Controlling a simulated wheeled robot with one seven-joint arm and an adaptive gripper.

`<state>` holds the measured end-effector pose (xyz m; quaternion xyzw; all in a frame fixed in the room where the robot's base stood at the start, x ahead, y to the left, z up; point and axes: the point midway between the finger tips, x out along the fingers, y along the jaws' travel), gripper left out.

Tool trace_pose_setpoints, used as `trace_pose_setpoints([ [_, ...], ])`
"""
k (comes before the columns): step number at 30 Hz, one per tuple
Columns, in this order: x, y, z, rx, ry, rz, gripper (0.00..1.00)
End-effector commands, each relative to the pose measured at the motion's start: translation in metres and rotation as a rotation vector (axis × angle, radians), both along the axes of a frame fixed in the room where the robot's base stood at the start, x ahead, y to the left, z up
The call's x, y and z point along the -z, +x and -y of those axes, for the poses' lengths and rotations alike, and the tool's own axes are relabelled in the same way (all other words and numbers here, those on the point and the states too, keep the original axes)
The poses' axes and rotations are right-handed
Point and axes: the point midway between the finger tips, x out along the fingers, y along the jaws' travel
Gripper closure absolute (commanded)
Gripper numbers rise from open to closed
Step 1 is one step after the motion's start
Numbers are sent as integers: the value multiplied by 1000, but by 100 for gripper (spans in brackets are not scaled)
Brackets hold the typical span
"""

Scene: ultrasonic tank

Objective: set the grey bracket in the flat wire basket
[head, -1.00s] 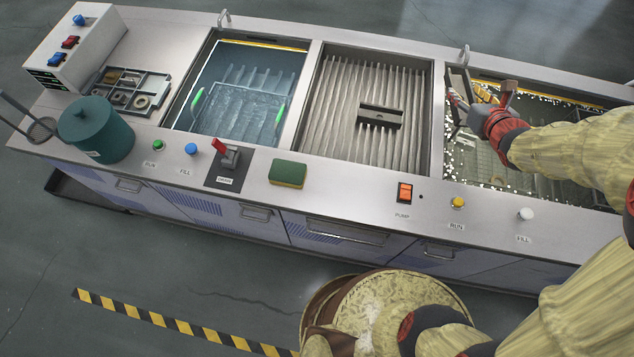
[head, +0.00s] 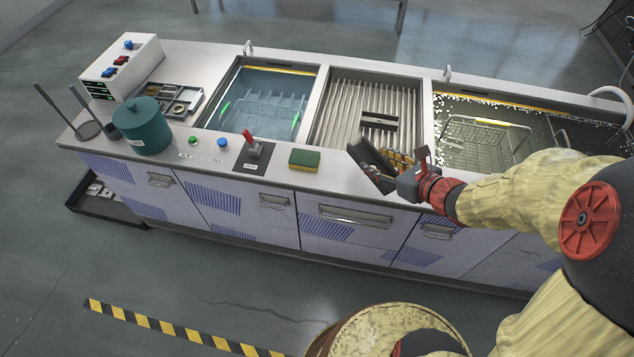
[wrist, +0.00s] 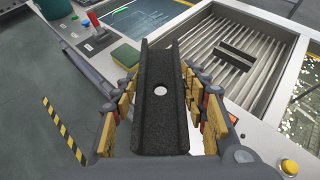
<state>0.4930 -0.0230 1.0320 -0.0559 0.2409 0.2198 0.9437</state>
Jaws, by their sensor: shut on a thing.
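My gripper (head: 385,162) is shut on the grey bracket (head: 367,158), above the front counter edge. In the wrist view the bracket (wrist: 162,95) is a long dark grey channel with a round hole, between yellow finger pads (wrist: 172,110). A wire basket with green handles (head: 258,117) lies under water in the left tank, left of my gripper. Another wire basket (head: 485,140) sits in the right tank, with a yellow-marked edge. I cannot tell for certain which one is the flat basket.
A ribbed drain tray (head: 345,105) between the tanks bears a dark slotted block (head: 379,121). A green sponge (head: 304,159), a red-handled switch (head: 252,148) and a teal pot (head: 143,128) stand along the counter's front. A parts tray (head: 178,104) is at the left.

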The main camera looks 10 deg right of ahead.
Motion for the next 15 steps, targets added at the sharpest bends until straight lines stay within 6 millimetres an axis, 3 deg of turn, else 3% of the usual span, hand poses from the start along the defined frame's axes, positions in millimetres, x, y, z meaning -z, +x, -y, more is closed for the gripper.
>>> trace_pose_setpoints([
  [4,0,-3,-9,-29,0,2,100],
  [7,4,5,-14,-40,-1,4,100],
  [15,30,59,-27,-40,1,1,100],
])
